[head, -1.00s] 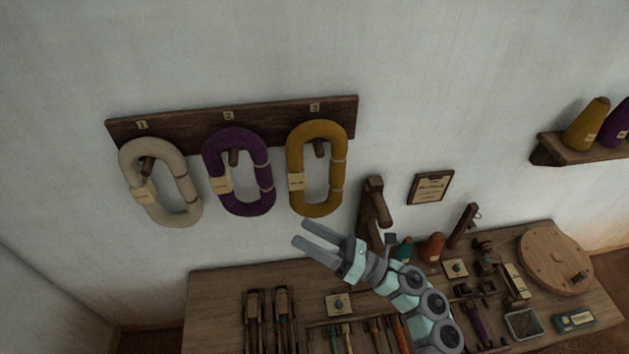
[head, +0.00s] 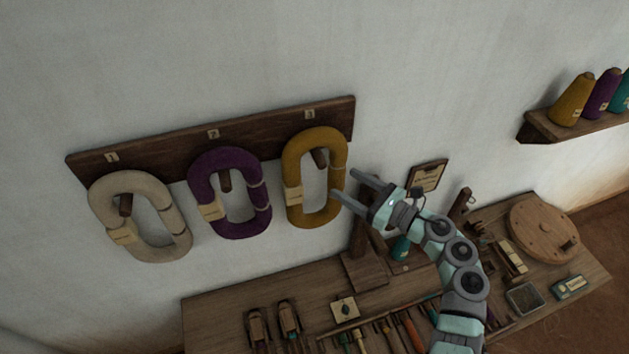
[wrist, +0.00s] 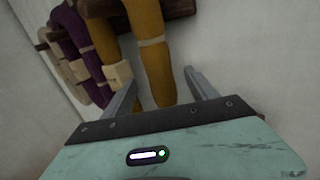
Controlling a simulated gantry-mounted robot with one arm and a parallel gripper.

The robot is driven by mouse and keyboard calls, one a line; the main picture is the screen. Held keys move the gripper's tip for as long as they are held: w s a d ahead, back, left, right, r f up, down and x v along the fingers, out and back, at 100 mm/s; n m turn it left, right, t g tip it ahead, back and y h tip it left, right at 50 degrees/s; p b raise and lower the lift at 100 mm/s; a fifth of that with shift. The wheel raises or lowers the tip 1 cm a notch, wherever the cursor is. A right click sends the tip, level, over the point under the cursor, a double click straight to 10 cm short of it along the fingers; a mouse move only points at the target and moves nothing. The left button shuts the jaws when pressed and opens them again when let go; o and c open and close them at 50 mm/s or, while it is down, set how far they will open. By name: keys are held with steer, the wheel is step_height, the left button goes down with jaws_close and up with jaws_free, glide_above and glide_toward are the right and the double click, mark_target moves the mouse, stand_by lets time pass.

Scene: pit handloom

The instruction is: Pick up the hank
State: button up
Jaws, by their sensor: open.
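Three hanks hang on pegs of a dark wooden wall rail (head: 160,138): a cream hank (head: 172,215) under label 1, a purple hank (head: 201,185) under label 2 and a mustard hank (head: 298,160) under label 3. My gripper (head: 343,184) is open and empty, at the right side of the mustard hank. In the wrist view, the mustard hank's strands (wrist: 152,52) show ahead of and between the open fingers (wrist: 165,92). I cannot tell whether a finger touches it. The purple hank (wrist: 80,35) is farther left there.
A workbench (head: 215,300) with several tools stands below the rail. A wooden stand (head: 365,268) rises from it below my gripper. A framed notice (head: 428,176) and a shelf with cones (head: 548,132) are to the right.

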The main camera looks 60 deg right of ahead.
mark_target(344, 182)
steer(key=w, duration=0.1)
steer(key=w+p, duration=0.1)
steer(key=w, duration=0.1)
steer(key=shift+w+d+r+p, duration=0.1)
steer(key=shift+w+d+p, duration=0.15)
steer(key=shift+w+p, duration=0.15)
steer(key=shift+w+d+f, duration=0.1)
steer(key=shift+w+f, duration=0.1)
steer(key=shift+w, duration=0.35)
steer(key=shift+c, duration=0.5)
jaws_close()
